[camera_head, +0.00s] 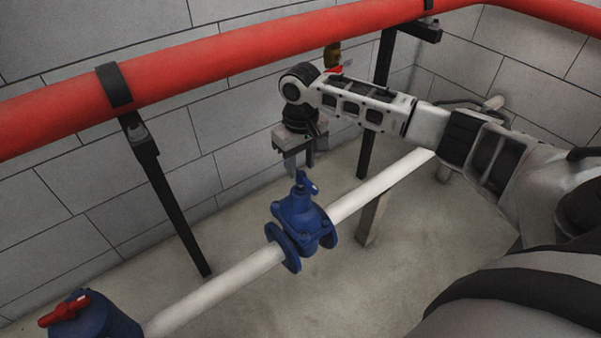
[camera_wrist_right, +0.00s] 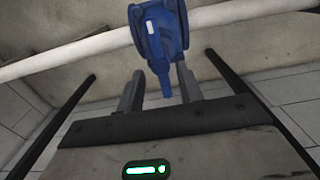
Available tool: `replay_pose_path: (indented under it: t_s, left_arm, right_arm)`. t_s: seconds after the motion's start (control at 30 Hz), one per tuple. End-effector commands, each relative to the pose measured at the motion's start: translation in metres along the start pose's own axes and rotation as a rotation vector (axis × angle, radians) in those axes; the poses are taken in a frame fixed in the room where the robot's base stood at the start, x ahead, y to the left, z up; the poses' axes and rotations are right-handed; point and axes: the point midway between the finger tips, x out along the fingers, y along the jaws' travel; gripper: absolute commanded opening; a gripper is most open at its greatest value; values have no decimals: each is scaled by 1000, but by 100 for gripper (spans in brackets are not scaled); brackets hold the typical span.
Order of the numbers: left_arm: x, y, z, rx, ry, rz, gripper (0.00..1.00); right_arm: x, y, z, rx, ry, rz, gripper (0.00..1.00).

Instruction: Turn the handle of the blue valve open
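The blue valve (camera_head: 300,222) sits on a white pipe in the middle of the head view, with its small blue handle (camera_head: 309,187) on top. My right gripper (camera_head: 299,168) is just above and behind the handle in that view, fingers pointing down. In the right wrist view the blue valve (camera_wrist_right: 160,32) is ahead at top centre. The two fingers of my right gripper (camera_wrist_right: 160,74) are apart there, and a blue part of the valve shows between them. I cannot tell whether a finger touches it. My left gripper is not in view.
A large red pipe (camera_head: 210,64) on black brackets runs along the block wall behind. The white pipe (camera_head: 215,287) runs low across the floor. Another blue fitting (camera_head: 98,318) with a red handle (camera_head: 64,311) is at bottom left. The floor in front is clear.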

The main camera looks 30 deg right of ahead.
Motion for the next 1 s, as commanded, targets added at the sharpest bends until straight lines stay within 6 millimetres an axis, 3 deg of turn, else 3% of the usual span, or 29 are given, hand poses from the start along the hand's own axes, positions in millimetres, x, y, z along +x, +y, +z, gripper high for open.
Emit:
replay_pose_path:
  t_s: [0.2, 0.53, 0.67, 1.0]
  left_arm:
    - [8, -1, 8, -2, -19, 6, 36]
    - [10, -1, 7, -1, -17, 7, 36]
    - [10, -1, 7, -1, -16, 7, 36]
    - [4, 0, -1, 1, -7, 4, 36]
  right_arm:
    - [22, 0, 0, 0, 0, 0, 36]
    - [24, 0, 0, 0, 0, 0, 36]
    - [23, 0, 0, -1, 1, 0, 0]
    - [21, -1, 0, -22, 0, -1, 0]
